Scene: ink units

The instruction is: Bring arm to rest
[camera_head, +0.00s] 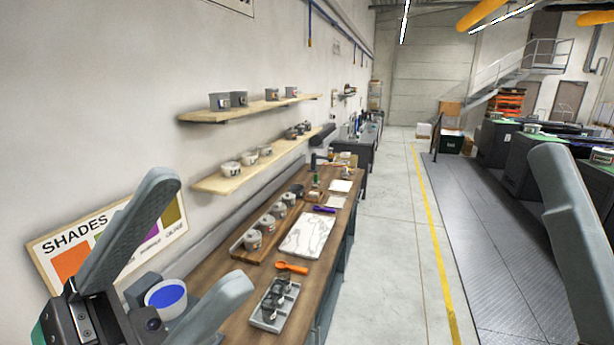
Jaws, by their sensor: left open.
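My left gripper (203,235) is in the lower left, above the near end of the wooden workbench (235,325). Its two grey fingers are spread wide apart. A pot of blue ink (166,298) shows between the fingers, partly covered by the gripper. I cannot tell how far below the fingers it is. One grey finger of my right gripper (560,190) rises at the right edge, over the floor side. Its other finger is out of view.
A SHADES board (60,262) leans on the wall beside the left gripper. The bench holds a grey tray of dark jars (270,318), an orange spoon (291,267), a white sheet (308,235) and several pots. Two shelves (215,183) hang above. The aisle floor (395,260) is clear.

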